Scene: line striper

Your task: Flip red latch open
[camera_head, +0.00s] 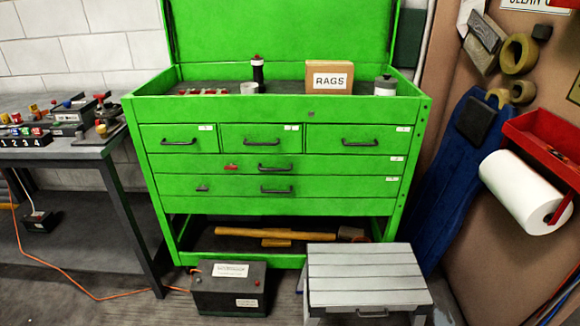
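A small red latch (231,167) sits on the face of a wide drawer of the green tool chest (347,204), left of that drawer's black handle (275,168). It appears to lie roughly level, but it is too small to tell its exact position. The drawer looks shut. A small dark fitting (202,188) sits on the wide drawer below. Neither of my grippers is in view.
A black battery box (228,288) and a grey slatted step stool (365,272) stand on the floor before the chest. A workbench (60,152) is at left, with an orange cord (60,272) below. A blue creeper (443,190) leans at right.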

